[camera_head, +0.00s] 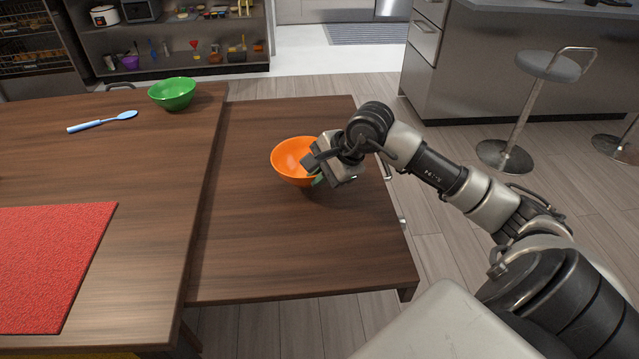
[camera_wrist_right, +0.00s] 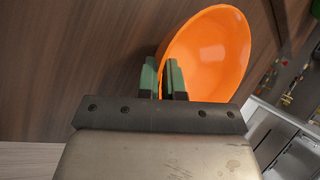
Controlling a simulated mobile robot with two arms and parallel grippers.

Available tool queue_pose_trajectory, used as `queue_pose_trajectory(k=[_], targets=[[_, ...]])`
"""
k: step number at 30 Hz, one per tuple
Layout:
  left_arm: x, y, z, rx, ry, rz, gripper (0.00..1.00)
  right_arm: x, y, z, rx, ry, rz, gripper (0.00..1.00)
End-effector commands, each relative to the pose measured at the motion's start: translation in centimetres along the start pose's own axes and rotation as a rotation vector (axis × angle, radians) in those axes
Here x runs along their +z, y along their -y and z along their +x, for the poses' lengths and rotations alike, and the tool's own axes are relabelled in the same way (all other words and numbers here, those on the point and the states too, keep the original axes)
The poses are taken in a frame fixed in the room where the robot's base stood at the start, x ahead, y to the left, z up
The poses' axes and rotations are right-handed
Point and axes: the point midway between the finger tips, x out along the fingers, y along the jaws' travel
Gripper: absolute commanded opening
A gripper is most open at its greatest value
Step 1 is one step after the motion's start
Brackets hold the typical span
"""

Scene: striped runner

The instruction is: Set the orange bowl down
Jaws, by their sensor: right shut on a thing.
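The orange bowl (camera_head: 290,160) is at the wooden side table (camera_head: 310,250), near its middle. It looks upright and empty. My right gripper (camera_head: 319,172) is shut on the bowl's near right rim. In the right wrist view, the green-padded fingers (camera_wrist_right: 164,78) pinch the wall of the orange bowl (camera_wrist_right: 218,52), one finger on each side. Whether the bowl's base touches the wood or hangs just above it, I cannot tell. My left gripper is not in view.
A larger wooden table (camera_head: 130,165) adjoins on the left, with a green bowl (camera_head: 172,94), a blue spoon (camera_head: 103,121) and a red mat (camera_head: 45,260). The side table's front half is clear. A stool (camera_head: 548,68) stands at right.

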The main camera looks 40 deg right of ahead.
Motion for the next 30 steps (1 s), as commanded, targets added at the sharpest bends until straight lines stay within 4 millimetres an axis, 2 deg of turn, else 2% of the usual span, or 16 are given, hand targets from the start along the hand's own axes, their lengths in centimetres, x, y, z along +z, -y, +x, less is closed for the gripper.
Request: queue_pose_trajectory(k=[4,14,15,20,30], targets=[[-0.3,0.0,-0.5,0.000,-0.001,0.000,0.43,-0.7,-1.1,2.0,0.001,0.002,0.003,0.00],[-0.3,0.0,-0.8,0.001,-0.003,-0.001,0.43,-0.9,-1.2,2.2,-0.001,-0.001,0.000,0.00],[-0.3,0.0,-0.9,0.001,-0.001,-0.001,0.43,-0.9,-1.3,2.2,0.001,-0.001,0.001,0.09],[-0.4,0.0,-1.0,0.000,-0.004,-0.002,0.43,-0.9,-1.2,2.2,0.001,-0.001,0.001,0.33],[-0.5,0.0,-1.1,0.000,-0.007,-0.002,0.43,-0.9,-1.2,2.0,0.000,-0.001,0.000,0.33]])
